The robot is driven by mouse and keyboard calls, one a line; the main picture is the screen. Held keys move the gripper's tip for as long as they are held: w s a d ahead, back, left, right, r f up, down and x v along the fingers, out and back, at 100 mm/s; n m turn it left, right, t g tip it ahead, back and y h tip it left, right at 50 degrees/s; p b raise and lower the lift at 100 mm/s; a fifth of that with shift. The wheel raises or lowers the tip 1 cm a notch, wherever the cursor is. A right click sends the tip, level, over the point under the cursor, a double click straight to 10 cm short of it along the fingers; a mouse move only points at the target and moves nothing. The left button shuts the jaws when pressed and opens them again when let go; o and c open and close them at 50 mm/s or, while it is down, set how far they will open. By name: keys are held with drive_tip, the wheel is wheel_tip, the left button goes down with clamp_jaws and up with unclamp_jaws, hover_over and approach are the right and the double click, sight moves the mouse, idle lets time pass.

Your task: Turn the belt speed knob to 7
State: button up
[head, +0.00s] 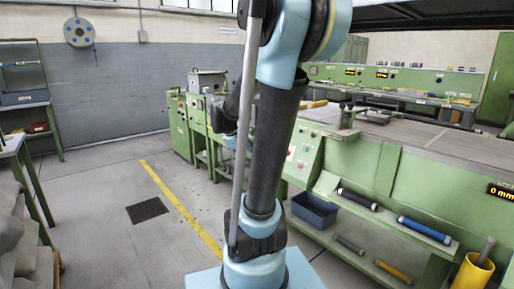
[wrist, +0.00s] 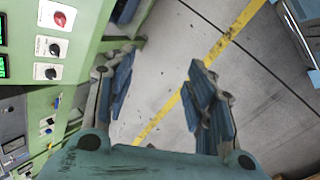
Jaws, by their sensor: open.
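In the wrist view, a green panel (wrist: 82,82) at the left carries a red knob (wrist: 60,18) on a white plate. Below it are an upper black knob (wrist: 54,49) and a lower black knob (wrist: 51,73), each on a white plate. Their lettering is too small to read, so I cannot tell which is the belt speed knob or its setting. My gripper (wrist: 162,72) is open, with nothing between its fingers. It points past the panel's edge toward the floor, to the right of the knobs and apart from them. In the head view my arm hides part of the machines.
Green displays (wrist: 3,66) sit left of the knobs. In the head view, green machines (head: 180,125) stand behind my arm, and a long green bench (head: 390,175) with a blue bin (head: 314,210) stands at the right.

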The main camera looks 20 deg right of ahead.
drive_tip(key=w+d+n+t+h, duration=0.1)
drive_tip(key=w+d+n+h, duration=0.25)
drive_tip(key=w, duration=0.85)
drive_tip(key=w+d+n+h, duration=0.2)
drive_tip(key=w+n, duration=0.2)
drive_tip(key=w, duration=0.8)
drive_tip(key=w+f+n+t+h, duration=0.3)
drive_tip(key=w+f+n+h, duration=0.45)
drive_tip(key=w+f, duration=0.8)
drive_tip(key=w+d+r+n+y, duration=0.1)
drive_tip(key=w+d, duration=0.2)
drive_tip(key=d, duration=0.5)
drive_tip(key=w+d, duration=0.4)
drive_tip(key=d, duration=0.3)
drive_tip(key=shift+w+d+r+n+y, duration=0.3)
drive_tip(key=shift+d+r+n+y, duration=0.1)
drive_tip(key=c, duration=1.1)
